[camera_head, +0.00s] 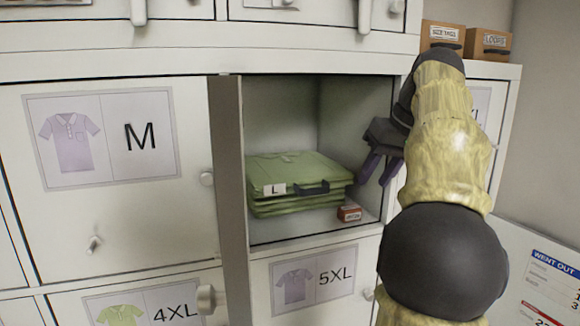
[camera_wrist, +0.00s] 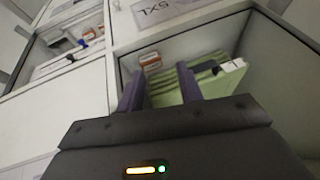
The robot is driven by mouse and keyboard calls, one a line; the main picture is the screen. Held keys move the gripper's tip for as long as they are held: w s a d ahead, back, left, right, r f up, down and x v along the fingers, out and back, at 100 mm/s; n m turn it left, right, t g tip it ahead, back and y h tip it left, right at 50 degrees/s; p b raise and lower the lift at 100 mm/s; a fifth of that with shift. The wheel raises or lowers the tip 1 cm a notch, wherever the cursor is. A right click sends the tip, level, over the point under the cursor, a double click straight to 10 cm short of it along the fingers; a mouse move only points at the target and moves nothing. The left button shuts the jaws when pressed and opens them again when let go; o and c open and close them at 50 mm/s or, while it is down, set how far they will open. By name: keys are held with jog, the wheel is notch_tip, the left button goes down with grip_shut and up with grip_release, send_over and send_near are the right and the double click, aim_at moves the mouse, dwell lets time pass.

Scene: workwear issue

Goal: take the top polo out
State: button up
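A stack of folded green polos (camera_head: 298,185) lies in an open compartment, right of the door marked M. The top polo (camera_head: 290,170) carries a white tag with an L and a dark band or clip at its front edge. My gripper (camera_head: 378,168) is at the compartment's right front edge, to the right of the stack. Its two purple fingers stand apart with nothing between them. In the wrist view my gripper (camera_wrist: 160,90) points at the stack (camera_wrist: 205,80), and the fingers overlap part of it. I cannot tell how near they are.
A small orange-brown box (camera_head: 349,212) sits on the compartment floor, right of the stack. The M door (camera_head: 120,220) and the 5XL door (camera_head: 315,285) are closed. A printed sheet (camera_head: 552,290) is at lower right.

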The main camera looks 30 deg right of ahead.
jog(key=p, duration=0.2)
send_near(328, 184)
notch_tip(328, 184, down, 4)
jog(key=shift+r, duration=0.2)
jog(key=shift+w, duration=0.1)
jog(key=shift+w+r+p+x, duration=0.1)
jog(key=shift+w+p+x, duration=0.1)
jog(key=shift+x, duration=0.7)
jog(key=shift+w+r+p+x, duration=0.1)
jog(key=shift+w+p+x, duration=0.05)
jog(key=shift+x, duration=0.8)
jog(key=shift+w+r+p+x, duration=0.1)
jog(key=shift+w+p+x, duration=0.1)
jog(key=shift+x, duration=0.7)
jog(key=shift+a, duration=0.15)
grip_shut()
